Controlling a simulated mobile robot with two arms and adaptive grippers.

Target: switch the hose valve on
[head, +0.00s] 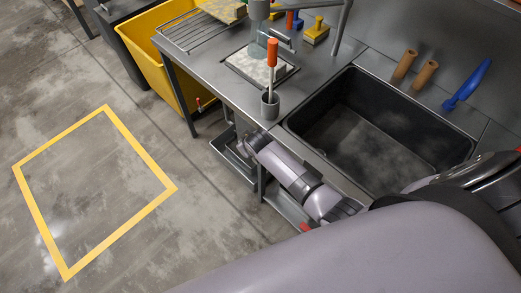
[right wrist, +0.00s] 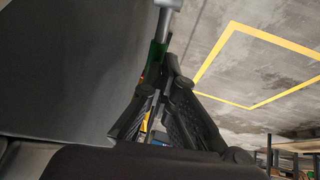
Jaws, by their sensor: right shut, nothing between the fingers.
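My right arm reaches in from the lower right of the head view, and its gripper (head: 247,141) is at the front edge of the steel counter, beside the legs. In the right wrist view the two black fingers of my right gripper (right wrist: 167,75) come together at their tips, with nothing held. A dark green part (right wrist: 157,51) below a grey cylinder (right wrist: 168,5) shows just past the tips; I cannot tell whether it is the hose valve or whether the fingers touch it. A small red piece (head: 198,102) shows at the counter's front. My left gripper is not in view.
The steel counter (head: 205,60) holds a dark sink (head: 385,115) and a grey cup (head: 270,104) with an orange-handled brush (head: 272,53). A yellow bin (head: 172,75) stands at the left. The floor with a yellow square outline (head: 152,165) is clear.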

